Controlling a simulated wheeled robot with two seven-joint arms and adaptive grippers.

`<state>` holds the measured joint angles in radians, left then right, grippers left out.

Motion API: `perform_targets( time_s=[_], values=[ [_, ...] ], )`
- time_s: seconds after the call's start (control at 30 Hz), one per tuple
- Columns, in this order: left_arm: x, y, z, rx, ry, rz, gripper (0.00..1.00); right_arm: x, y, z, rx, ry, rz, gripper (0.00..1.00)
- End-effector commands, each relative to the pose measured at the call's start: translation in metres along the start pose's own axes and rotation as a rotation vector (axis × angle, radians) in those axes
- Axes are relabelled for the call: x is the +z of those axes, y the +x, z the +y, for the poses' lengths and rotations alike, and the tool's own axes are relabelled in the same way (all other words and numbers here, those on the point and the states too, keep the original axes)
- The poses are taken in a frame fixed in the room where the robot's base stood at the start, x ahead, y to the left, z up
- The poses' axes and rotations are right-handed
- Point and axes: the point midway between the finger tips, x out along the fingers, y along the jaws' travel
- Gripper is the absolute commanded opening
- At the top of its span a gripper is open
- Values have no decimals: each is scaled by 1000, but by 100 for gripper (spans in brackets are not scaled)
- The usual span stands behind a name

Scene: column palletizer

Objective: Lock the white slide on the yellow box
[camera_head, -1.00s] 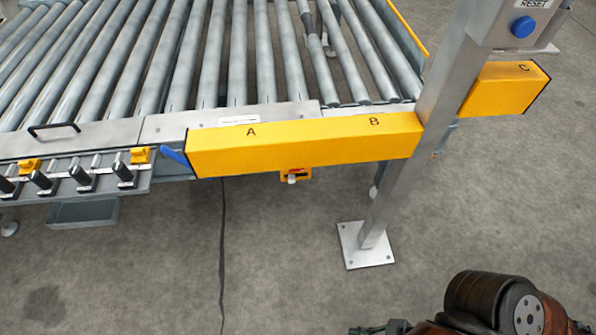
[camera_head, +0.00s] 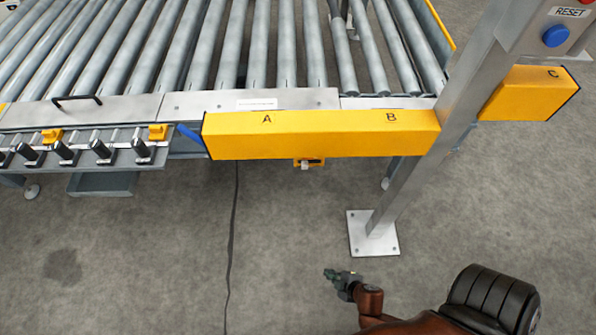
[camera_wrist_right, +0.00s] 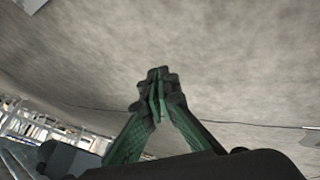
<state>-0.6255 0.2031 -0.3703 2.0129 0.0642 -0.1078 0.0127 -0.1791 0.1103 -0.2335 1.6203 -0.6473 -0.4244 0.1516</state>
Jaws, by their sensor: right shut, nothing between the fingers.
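A small yellow box with a white slide (camera_head: 305,164) hangs under the long yellow beam marked A and B, in the head view. Its upper part is hidden by the beam, and the slide's exact position is too small to tell. My right gripper (camera_head: 333,275) is below and slightly right of the box in the picture, well apart from it, over the floor. In the right wrist view its green fingers (camera_wrist_right: 158,90) meet at the tips, shut and empty. The box does not show in the wrist view. My left gripper is not in view.
The yellow beam (camera_head: 320,136) runs along the roller conveyor (camera_head: 210,50). A metal post (camera_head: 420,150) on a floor plate (camera_head: 360,240) stands right of the box, with a blue reset button (camera_head: 556,37) on top. Clear concrete floor lies between my right gripper and the box.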

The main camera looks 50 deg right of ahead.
Motion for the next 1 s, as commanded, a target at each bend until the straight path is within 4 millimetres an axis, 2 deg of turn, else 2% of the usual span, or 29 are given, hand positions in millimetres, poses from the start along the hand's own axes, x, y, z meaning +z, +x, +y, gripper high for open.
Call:
perform_targets(
  time_s=[0.03,0.1,0.17,0.23,0.3,0.4,0.5,0.63,0.77,1.0],
  values=[
    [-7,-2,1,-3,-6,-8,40,-24,18,30,84,-55,-45,0],
    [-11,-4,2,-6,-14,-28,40,-49,34,70,213,-132,-130,0],
    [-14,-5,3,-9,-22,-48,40,-76,39,106,334,-185,-198,0],
    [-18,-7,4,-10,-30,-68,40,-114,36,146,481,-232,-270,0],
    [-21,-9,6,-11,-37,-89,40,-155,22,181,627,-263,-330,0],
    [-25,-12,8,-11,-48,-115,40,-211,-5,217,816,-285,-391,0],
    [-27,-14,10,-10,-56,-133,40,-257,-34,237,964,-292,-424,0],
    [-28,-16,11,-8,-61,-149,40,-292,-60,249,1080,-292,-444,0],
    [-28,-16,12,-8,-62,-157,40,-304,-69,252,1121,-291,-449,0],
    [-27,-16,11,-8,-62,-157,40,-304,-70,252,1122,-292,-448,0]
  ],
)
